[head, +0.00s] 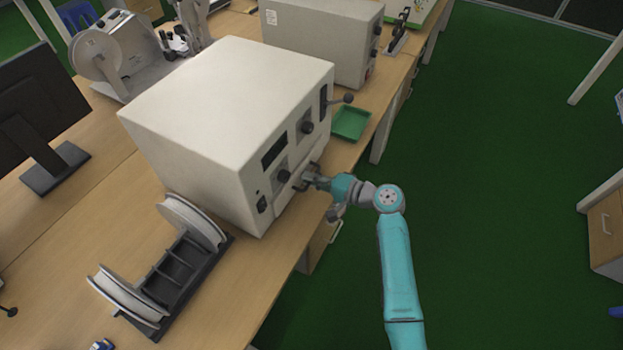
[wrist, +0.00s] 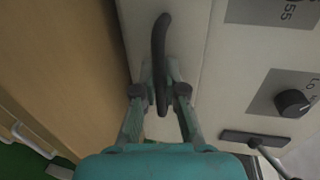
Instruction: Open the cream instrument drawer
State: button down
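The cream instrument (head: 215,115) is a large box on the bench, its front facing right in the head view. In the wrist view, its drawer front (wrist: 190,45) is a pale panel with a seam along its right side. A dark curved handle (wrist: 160,45) stands out from this panel. My gripper (head: 307,178) is at the lower front of the instrument. In the wrist view my gripper (wrist: 161,80) has one finger on each side of the handle, very close to it. Whether the fingers press on it is unclear. The drawer front looks flush with the body.
A knob (wrist: 293,103) and a dark lever (wrist: 255,138) are right of the handle in the wrist view. A green tray (head: 351,122) lies beside the instrument. A spool rack (head: 175,275) stands in front. The green floor (head: 480,150) to the right is clear.

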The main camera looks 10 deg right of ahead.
jog(key=shift+d, duration=0.1)
jog(key=f+v, duration=0.3)
jog(key=v, duration=1.1)
jog(key=shift+s+d, duration=0.4)
jog(key=shift+d, duration=0.05)
jog(key=c, duration=1.2)
grip_release()
jog(key=v, duration=1.2)
jog(key=shift+f, duration=0.1)
